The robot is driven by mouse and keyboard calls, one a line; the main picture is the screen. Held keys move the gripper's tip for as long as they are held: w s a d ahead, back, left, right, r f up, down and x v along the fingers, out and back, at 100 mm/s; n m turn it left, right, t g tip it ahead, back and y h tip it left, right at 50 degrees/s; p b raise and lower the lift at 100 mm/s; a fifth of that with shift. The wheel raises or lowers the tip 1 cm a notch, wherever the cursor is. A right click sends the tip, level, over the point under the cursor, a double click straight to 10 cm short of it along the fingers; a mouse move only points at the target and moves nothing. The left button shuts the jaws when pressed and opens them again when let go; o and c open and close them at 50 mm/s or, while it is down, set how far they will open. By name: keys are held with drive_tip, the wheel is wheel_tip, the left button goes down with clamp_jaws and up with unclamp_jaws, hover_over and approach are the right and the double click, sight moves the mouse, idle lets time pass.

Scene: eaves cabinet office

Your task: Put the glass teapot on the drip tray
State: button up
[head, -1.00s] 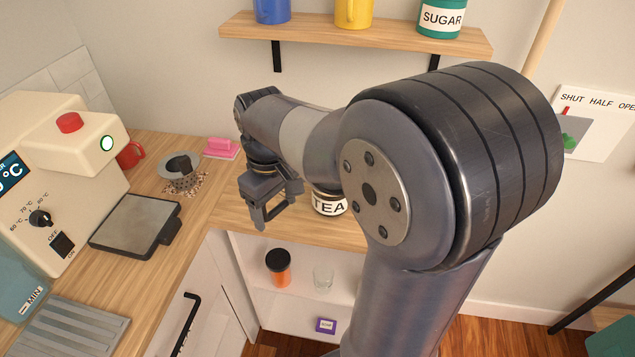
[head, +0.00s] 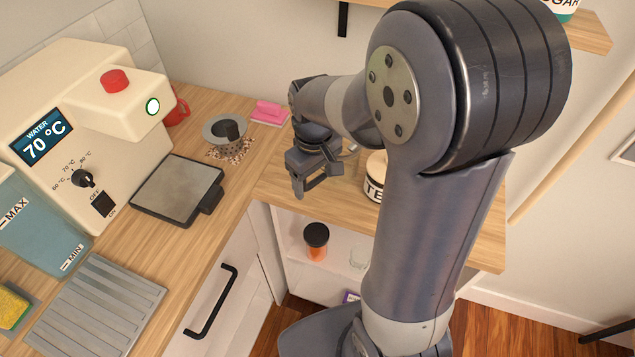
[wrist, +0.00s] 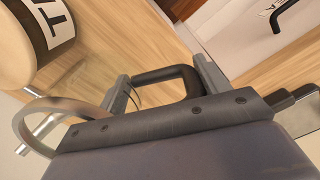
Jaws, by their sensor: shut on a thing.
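My gripper (head: 312,187) is over the wooden counter, just left of the tea jar (head: 375,182). In the wrist view its fingers (wrist: 165,88) are around a black handle (wrist: 163,77), which looks like the glass teapot's. In the head view my gripper and arm hide most of the teapot. A grey ribbed tray (head: 98,305), which looks like the drip tray, lies at the lower left on the counter, well apart from my gripper, with nothing on it.
A water machine (head: 75,120) stands at the left, with a dark flat plate (head: 178,190) in front. An open shelf below holds an orange jar (head: 316,241). Counter right of the ribbed tray is clear.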

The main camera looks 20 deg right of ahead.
drive_tip(key=shift+f, duration=1.3)
drive_tip(key=shift+f, duration=0.2)
drive_tip(key=o, duration=1.3)
drive_tip(key=shift+o, duration=0.2)
